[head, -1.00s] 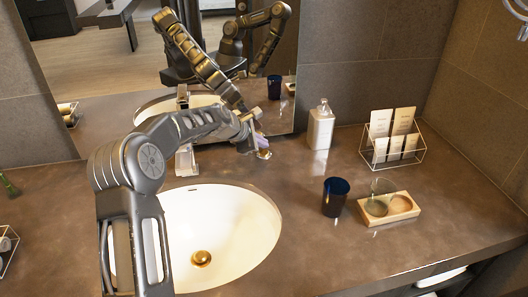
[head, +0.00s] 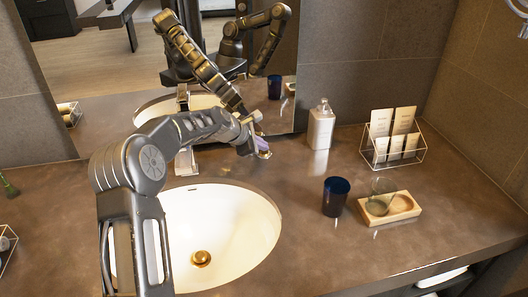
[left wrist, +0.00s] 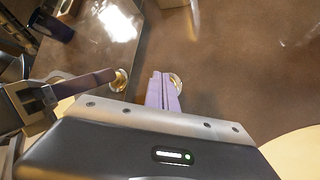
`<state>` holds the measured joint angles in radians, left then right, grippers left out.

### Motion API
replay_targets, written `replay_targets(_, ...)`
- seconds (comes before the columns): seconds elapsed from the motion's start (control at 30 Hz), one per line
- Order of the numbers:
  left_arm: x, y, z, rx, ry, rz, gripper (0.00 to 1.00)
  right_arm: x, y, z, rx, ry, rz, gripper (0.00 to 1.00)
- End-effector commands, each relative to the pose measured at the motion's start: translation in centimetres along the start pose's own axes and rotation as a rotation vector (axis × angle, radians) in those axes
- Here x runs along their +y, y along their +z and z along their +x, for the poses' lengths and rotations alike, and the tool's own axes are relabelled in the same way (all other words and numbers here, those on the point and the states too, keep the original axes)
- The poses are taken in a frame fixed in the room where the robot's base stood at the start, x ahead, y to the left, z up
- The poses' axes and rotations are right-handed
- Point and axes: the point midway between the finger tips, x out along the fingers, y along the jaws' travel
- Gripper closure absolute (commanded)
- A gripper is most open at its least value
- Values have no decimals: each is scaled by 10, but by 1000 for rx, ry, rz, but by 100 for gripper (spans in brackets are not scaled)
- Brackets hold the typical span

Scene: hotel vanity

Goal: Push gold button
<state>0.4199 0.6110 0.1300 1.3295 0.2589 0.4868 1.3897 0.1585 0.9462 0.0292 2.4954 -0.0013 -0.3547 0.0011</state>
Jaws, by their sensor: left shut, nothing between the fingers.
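The gold button (left wrist: 176,81) is a small round disc on the brown counter, just beyond my left gripper's fingertips in the left wrist view. In the head view only a gold sliver of the button (head: 265,155) shows below the fingertips. My left gripper (head: 263,148) reaches over the back of the counter, right of the faucet, pointing down. Its purple fingers (left wrist: 163,92) are closed together with nothing between them and partly cover the button. I cannot tell whether they touch it. My right gripper is not in view.
The mirror (head: 110,70) behind reflects my arm. The sink (head: 235,225) with a gold drain (head: 201,258) lies in front. A soap dispenser (head: 321,125), dark blue cup (head: 335,197), wooden dish (head: 390,208) and wire rack (head: 393,150) stand to the right.

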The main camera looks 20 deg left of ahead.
Motion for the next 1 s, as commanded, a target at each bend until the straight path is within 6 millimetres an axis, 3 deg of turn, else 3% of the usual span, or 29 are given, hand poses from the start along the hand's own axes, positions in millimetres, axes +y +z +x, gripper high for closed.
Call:
replay_targets(0.53,-3,-2,4,0,-1,0,100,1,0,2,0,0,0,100)
replay_targets(1.0,6,6,-9,1,0,1,100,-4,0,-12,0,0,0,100)
